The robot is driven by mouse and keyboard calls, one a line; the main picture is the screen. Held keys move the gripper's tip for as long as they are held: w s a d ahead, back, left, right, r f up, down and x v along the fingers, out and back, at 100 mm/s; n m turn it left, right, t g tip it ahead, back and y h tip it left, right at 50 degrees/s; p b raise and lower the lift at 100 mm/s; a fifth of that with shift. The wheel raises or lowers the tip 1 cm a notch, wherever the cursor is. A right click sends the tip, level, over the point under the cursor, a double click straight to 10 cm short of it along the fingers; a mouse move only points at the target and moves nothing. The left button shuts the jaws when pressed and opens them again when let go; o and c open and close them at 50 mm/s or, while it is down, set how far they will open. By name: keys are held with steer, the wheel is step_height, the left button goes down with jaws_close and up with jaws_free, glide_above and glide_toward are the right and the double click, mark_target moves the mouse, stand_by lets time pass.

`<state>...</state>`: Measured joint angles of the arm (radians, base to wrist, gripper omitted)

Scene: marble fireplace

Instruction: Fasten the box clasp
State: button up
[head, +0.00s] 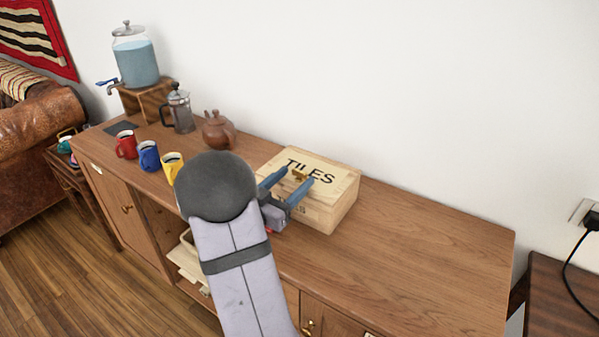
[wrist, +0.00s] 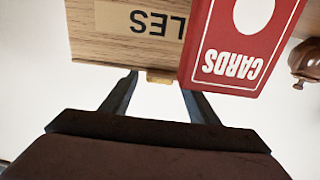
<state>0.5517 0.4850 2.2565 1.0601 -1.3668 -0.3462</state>
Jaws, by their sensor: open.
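A pale wooden box (head: 342,203) marked TILES sits on the cabinet top with its lid down. Its front, with a label, shows upside down in the wrist view (wrist: 110,52). A small brass clasp (head: 299,174) shows at the box's upper front edge, and also in the wrist view (wrist: 160,78). It appears to stick up above the lid, but I cannot tell its exact angle. My gripper (head: 298,176) is open, with blue-grey fingers over the front of the lid. In the wrist view its fingertips (wrist: 160,84) lie on either side of the clasp; contact is unclear.
A red CARDS box (wrist: 238,45) stands beside the clasp in the wrist view, overlapping the wooden box; my arm hides it in the head view. A teapot (head: 217,130), French press (head: 180,110) and mugs (head: 149,156) stand left. The cabinet top (head: 430,235) is clear right.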

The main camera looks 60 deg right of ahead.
mark_target(298, 174)
steer(key=shift+d, duration=1.7)
steer(key=shift+c, duration=0.3)
steer(key=c, duration=1)
steer(key=shift+g, duration=0.3)
steer(key=shift+w+m+g+p, duration=0.1)
steer(key=shift+m+g+p, duration=0.4)
steer(key=shift+m+g, duration=0.55)
steer(key=shift+m+g+y, duration=0.55)
steer(key=shift+m+g, duration=0.4)
steer(key=shift+g, duration=0.6)
steer(key=shift+m+g+y, duration=0.55)
steer(key=shift+m+g, duration=0.35)
steer(key=shift+g, duration=0.6)
